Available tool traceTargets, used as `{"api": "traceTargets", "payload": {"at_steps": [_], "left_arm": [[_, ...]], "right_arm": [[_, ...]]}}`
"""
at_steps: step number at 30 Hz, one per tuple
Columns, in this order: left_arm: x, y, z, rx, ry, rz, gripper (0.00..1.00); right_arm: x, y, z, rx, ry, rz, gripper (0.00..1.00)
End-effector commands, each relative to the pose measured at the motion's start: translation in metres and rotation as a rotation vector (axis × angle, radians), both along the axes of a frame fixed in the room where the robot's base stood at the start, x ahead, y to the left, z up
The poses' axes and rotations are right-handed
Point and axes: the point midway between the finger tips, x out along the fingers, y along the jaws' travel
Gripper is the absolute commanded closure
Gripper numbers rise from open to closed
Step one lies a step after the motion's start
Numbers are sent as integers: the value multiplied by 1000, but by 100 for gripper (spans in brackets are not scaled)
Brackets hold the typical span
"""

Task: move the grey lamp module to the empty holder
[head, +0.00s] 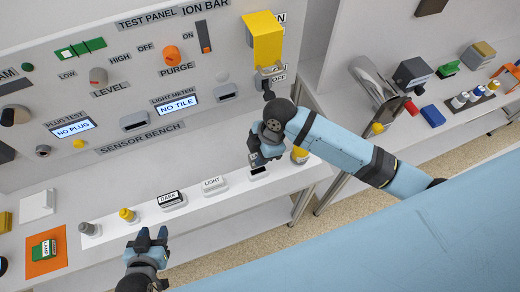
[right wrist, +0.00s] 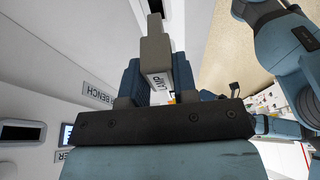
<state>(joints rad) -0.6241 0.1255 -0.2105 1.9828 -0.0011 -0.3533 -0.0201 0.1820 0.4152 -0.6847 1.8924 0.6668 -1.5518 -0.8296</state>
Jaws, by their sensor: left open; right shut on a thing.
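The grey lamp module (right wrist: 156,55), with a white LAMP label, stands between the fingers of my right gripper (right wrist: 160,85) in the right wrist view. That gripper is shut on it. In the head view my right gripper (head: 258,152) is in front of the panel, over the right part of the white bench strip, and mostly hides the module. Just below it is a small pale block with a dark opening (head: 259,173), which looks like an empty holder; I cannot tell whether the module touches it. My left gripper (head: 148,238) is open and empty near the bench's front edge.
On the bench strip stand a LIGHT tile (head: 214,185), a DARK tile (head: 172,200), a yellow plug (head: 128,215) and a grey plug (head: 89,229). A yellow-topped item (head: 299,154) stands right of my right gripper. A yellow cover (head: 263,40) juts from the panel above.

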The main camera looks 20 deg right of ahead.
Motion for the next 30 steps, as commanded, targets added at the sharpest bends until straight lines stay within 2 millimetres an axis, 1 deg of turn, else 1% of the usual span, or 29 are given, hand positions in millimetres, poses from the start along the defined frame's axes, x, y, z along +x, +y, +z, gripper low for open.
{"api": "traceTargets", "payload": {"at_steps": [1,3,9,30], "left_arm": [[0,2,-4,4,-1,-4,57],[0,3,-7,8,0,-7,57],[0,2,-10,5,2,-6,57],[-2,-1,-9,0,7,-3,57]], "right_arm": [[0,0,-8,-1,1,-1,100],[0,0,-14,-1,0,-1,100],[0,0,-24,-1,0,-1,100],[0,0,-24,0,-1,0,100]]}}
